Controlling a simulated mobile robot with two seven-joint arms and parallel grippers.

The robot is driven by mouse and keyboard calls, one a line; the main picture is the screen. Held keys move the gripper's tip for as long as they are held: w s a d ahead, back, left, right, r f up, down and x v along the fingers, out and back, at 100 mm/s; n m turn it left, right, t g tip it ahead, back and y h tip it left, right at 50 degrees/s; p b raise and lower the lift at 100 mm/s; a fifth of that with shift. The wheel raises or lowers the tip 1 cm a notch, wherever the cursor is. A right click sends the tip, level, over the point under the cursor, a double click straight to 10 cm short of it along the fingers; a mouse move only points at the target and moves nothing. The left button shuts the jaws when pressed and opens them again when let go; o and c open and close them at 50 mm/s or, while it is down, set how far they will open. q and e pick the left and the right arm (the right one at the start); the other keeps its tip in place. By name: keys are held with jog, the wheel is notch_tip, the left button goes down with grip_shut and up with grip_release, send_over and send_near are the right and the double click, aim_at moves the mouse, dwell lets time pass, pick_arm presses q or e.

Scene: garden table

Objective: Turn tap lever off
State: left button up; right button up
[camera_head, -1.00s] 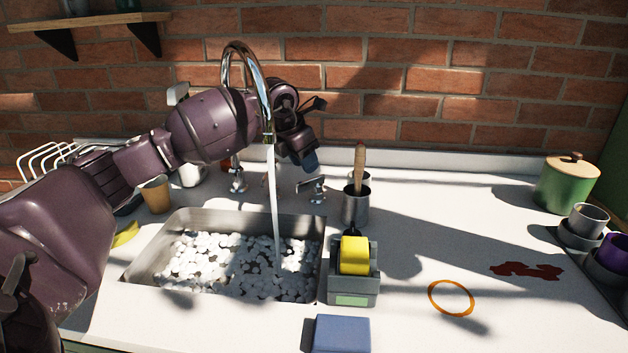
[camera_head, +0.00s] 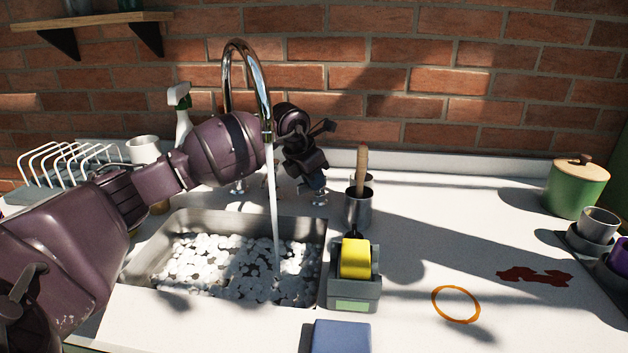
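The chrome tap (camera_head: 258,75) arches over the sink (camera_head: 150,262), and a stream of water (camera_head: 273,215) runs from its spout into the basin. The right tap lever (camera_head: 319,198) stands behind the sink's right rear corner, its top mostly hidden by my gripper. Another tap handle (camera_head: 239,187) shows partly under my arm, left of the stream. My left arm reaches behind the spout. My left gripper (camera_head: 315,181) points down just above the right lever; I cannot tell if it touches it, nor whether its fingers are open. My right gripper is not in view.
A utensil cup (camera_head: 358,210) stands close right of the lever. A grey holder with a yellow sponge (camera_head: 355,258) is right of the sink. A spray bottle (camera_head: 183,122) and a dish rack (camera_head: 60,165) are behind my arm. The counter on the right is mostly open.

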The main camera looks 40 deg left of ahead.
pick_arm(q)
grip_shut()
jog(key=shift+f, duration=0.15)
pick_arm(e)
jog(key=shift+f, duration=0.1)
pick_arm(q)
jog(key=shift+m, duration=0.4)
jog(key=m, duration=0.1)
jog(key=m+h+b, duration=0.1)
jog(key=m+g, duration=0.1)
jog(key=shift+w+a+f+m+h, duration=0.15)
jog(key=shift+a+f+m+h, duration=0.05)
jog(key=shift+a+m+h, duration=0.1)
jog(key=m+b, duration=0.1)
jog(key=m, duration=0.1)
jog(key=shift+w+m+g+h, duration=0.1)
jog(key=shift+m+g+h, duration=0.2)
jog(key=shift+a+m+b, duration=0.1)
jog(key=shift+m+b, duration=0.4)
jog(key=shift+m, duration=0.1)
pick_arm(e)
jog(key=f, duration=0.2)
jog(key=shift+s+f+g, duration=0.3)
pick_arm(q)
jog(key=shift+r+g, duration=0.1)
jog(key=shift+g, duration=0.2)
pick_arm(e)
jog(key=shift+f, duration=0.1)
